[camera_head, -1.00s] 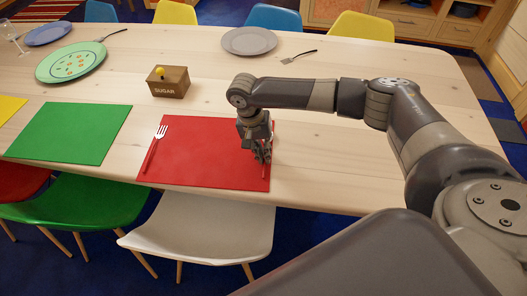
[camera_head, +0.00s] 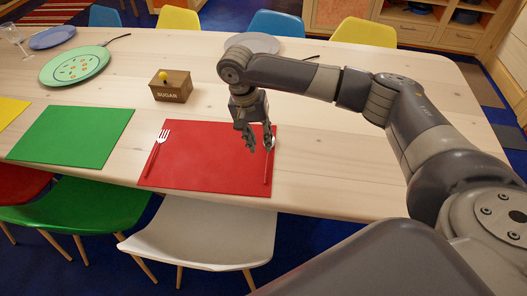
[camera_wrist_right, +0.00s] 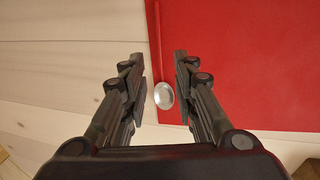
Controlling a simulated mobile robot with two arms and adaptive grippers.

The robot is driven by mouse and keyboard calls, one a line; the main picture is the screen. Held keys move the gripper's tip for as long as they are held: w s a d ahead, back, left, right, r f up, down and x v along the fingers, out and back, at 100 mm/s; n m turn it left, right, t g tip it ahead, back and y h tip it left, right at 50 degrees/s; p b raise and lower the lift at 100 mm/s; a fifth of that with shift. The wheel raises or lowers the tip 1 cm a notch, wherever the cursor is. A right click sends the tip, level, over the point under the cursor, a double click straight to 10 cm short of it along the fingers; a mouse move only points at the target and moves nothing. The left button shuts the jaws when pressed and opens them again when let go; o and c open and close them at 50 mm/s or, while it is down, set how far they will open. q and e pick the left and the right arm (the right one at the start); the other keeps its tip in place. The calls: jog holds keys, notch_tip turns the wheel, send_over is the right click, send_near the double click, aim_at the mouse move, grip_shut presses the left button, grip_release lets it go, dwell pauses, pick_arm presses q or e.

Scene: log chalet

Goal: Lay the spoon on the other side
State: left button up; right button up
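The spoon (camera_head: 268,158) has a red handle and a silver bowl. It lies along the right edge of the red placemat (camera_head: 205,160), bowl toward the far side. A fork (camera_head: 156,149) with a red handle lies along the mat's left edge. My right gripper (camera_head: 257,148) is open and empty, raised above the mat near the spoon. In the right wrist view the spoon's bowl (camera_wrist_right: 164,96) shows between and below the two open fingers (camera_wrist_right: 160,98), and its handle runs away along the mat edge. My left gripper is not in view.
A sugar box (camera_head: 171,86) stands beyond the mat. A green placemat (camera_head: 70,135) lies to the left, with a green plate (camera_head: 74,65) behind. A grey plate (camera_head: 252,43) is at the far side, partly behind my arm. Chairs line the near edge; bare table lies right of the mat.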

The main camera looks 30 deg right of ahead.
jog(key=shift+w+a+r, duration=0.1)
jog(key=shift+a+r, duration=0.05)
jog(key=shift+r, duration=0.8)
jog(key=shift+w+a+r, duration=0.1)
jog(key=shift+a+r, duration=0.05)
jog(key=shift+r, duration=0.8)
jog(key=shift+f, duration=0.1)
